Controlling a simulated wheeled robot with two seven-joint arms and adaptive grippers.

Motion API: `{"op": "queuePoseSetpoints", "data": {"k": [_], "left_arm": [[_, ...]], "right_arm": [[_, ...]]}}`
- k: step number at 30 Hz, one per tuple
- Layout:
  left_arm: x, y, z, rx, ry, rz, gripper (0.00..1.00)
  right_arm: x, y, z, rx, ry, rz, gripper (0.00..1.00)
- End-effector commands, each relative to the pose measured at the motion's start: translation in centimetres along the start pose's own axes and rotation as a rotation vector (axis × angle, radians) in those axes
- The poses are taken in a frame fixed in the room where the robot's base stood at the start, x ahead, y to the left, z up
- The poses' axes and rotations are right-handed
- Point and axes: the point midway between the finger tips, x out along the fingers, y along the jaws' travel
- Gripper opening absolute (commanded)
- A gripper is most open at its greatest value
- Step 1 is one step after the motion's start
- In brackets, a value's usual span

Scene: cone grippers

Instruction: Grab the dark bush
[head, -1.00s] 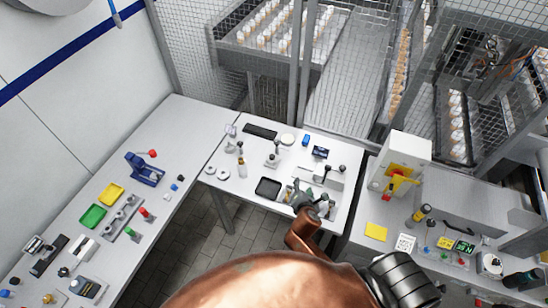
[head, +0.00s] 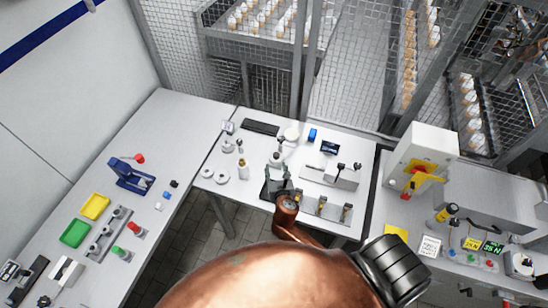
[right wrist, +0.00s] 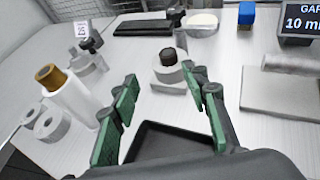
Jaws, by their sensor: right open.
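A short dark cylinder, which looks like the dark bush (right wrist: 168,56), sits upright on a round pale grey base (right wrist: 172,76) in the right wrist view. It stands beyond my fingertips, roughly centred between them and not touched. My right gripper (right wrist: 163,92) is open and empty, with green pads on its fingers. In the head view, my right gripper (head: 277,171) is over the dark tray on the middle table, just on the near side of the base. My left gripper is not in view.
A black shallow tray (right wrist: 165,143) lies below my fingers. A white cylinder with a brown top (right wrist: 70,97) and pale rings (right wrist: 47,124) stand left. A black keyboard-like bar (right wrist: 145,27) and blue block (right wrist: 245,13) lie behind. A grey block device (right wrist: 285,90) stands right.

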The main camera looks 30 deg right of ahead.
Motion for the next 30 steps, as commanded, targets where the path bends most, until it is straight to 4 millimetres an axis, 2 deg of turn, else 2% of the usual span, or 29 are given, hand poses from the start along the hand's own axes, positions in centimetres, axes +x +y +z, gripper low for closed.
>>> {"op": "queuePoseSetpoints", "data": {"k": [11,18,27,30], "left_arm": [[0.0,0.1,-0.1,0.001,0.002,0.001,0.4],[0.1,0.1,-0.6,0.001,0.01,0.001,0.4],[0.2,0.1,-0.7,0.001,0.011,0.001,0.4],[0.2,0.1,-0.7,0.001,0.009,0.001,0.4]], "right_arm": [[3.7,-1.2,0.3,0.006,0.001,-0.013,0.42],[7.0,-1.6,0.7,0.004,0.0,-0.011,0.42],[7.6,-1.4,0.7,0.004,0.0,-0.008,0.42],[7.6,-1.4,0.7,0.004,0.0,-0.007,0.36]]}}
